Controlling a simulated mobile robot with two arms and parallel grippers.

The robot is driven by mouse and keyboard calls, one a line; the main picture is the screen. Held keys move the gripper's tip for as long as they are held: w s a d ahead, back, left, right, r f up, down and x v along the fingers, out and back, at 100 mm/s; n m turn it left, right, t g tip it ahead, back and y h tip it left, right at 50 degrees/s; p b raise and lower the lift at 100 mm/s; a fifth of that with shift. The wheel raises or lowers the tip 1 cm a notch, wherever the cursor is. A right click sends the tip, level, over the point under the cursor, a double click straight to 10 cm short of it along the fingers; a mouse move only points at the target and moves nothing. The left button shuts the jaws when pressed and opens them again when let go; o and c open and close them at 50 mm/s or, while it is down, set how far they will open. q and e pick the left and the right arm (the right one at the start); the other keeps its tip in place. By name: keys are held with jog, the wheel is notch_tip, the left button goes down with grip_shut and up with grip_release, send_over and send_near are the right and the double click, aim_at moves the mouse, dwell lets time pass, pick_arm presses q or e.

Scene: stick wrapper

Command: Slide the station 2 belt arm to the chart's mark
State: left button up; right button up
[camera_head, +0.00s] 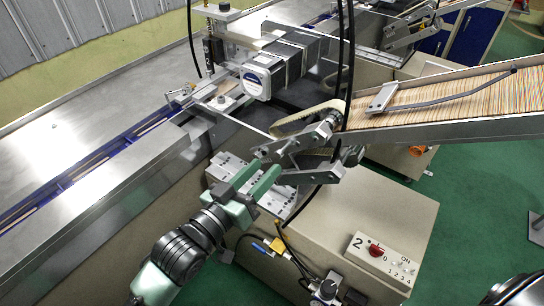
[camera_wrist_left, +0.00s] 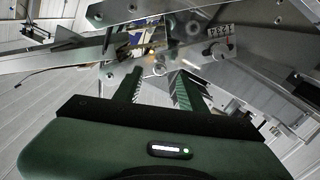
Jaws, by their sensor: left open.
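Station 2's control panel (camera_head: 381,261) carries a "2", a red knob and the marks 1 to 4. Above and behind it, a metal linkage (camera_head: 300,143), which looks like the belt arm, sits below the belt's rounded end (camera_head: 306,117). My left gripper (camera_head: 257,180) is open at the linkage's lower left, its fingers pointing up toward it. In the left wrist view the open fingers (camera_wrist_left: 156,76) reach toward a metal plate (camera_wrist_left: 155,68), with nothing clearly between them. I cannot tell whether they touch it. No chart can be made out.
A chute full of wooden sticks (camera_head: 460,98) slopes in from the right. A motor (camera_head: 257,82) stands behind the linkage, and black cables hang close to it. A long steel conveyor (camera_head: 75,185) runs along the left. Green floor (camera_head: 480,190) is open at the right.

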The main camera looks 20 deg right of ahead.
aim_at(277, 156)
pick_arm(q)
jog(key=shift+x, duration=2.15)
grip_shut()
jog(key=shift+p, duration=0.3)
